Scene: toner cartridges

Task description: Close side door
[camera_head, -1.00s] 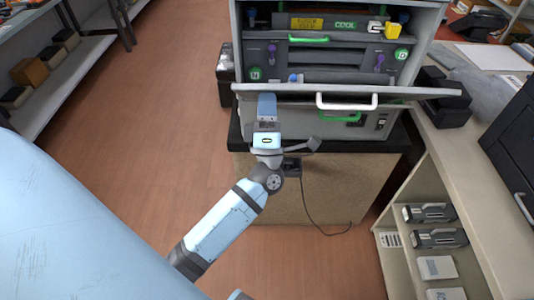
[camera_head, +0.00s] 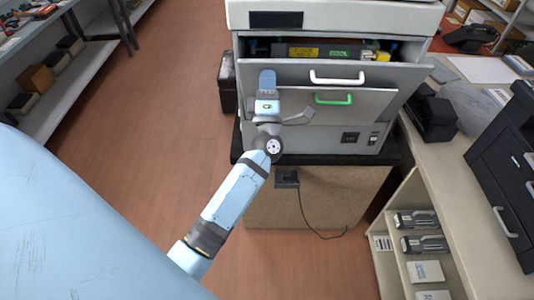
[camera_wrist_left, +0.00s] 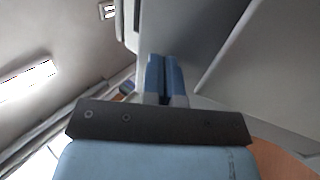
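The side door (camera_head: 400,75) is a grey panel with a white handle (camera_head: 337,77) on the front of the printer (camera_head: 270,135). It is swung up most of the way, with a gap along its top edge. My left gripper (camera_head: 267,80) is in front of the door's left part, fingers pointing up; the head view does not show clearly whether they touch it. In the left wrist view its blue fingers (camera_wrist_left: 166,76) are together with nothing seen between them, close to a grey surface (camera_wrist_left: 195,25). My right gripper is not in view.
Through the gap above the door, a yellow label (camera_head: 304,52) and dark interior parts show. A green handle (camera_head: 333,99) sits below the door. A counter (camera_head: 445,165) with black items stands at the right, a shelf (camera_head: 60,90) at the left. Floor at the left is clear.

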